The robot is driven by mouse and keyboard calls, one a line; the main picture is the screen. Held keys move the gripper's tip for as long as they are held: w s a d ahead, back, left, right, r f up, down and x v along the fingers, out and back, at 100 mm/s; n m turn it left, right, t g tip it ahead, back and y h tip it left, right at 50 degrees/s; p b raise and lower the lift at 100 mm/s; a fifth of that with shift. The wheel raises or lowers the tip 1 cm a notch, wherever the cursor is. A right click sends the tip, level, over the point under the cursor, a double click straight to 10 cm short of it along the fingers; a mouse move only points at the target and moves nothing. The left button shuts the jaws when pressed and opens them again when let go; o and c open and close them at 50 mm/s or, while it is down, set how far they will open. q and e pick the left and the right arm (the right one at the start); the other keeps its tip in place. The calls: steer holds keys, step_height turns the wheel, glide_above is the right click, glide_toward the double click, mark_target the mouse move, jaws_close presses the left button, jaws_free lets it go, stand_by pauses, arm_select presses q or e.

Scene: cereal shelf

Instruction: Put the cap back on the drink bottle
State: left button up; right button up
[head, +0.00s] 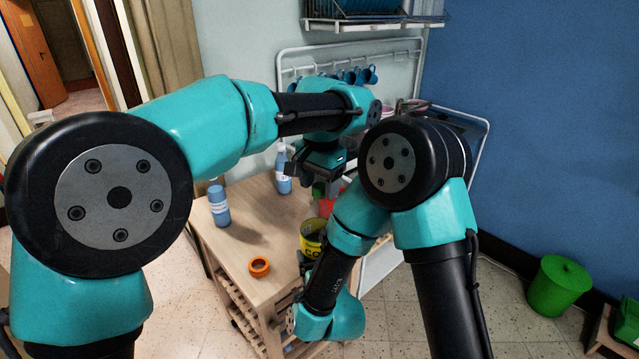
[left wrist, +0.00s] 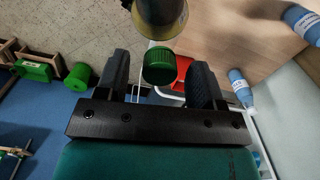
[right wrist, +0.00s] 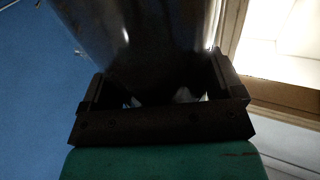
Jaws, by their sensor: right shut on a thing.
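A green ridged cap (left wrist: 160,65) shows between the spread fingers of my left gripper (left wrist: 160,72) in the left wrist view, with gaps on both sides. In the head view the cap (head: 318,190) is just below that gripper. A yellow-and-dark round container (head: 312,235) stands close by and shows at the top of the left wrist view (left wrist: 160,14). My right gripper (right wrist: 162,85) is shut on a large dark glossy round thing (right wrist: 140,45), which fills its view. I cannot tell whether this is the drink bottle.
Two blue bottles (head: 218,205) (head: 283,170) stand on the wooden table (head: 240,240). An orange ring (head: 259,266) lies near its front. Something red (head: 327,206) is beside the cap. A green bin (head: 560,286) stands on the floor at right.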

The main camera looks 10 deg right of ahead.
steer(key=shift+r, duration=0.1)
arm_select(q)
step_height(320, 180, up, 12)
steer(key=shift+d, duration=0.15)
stand_by(0.6)
steer(key=shift+w, duration=0.1)
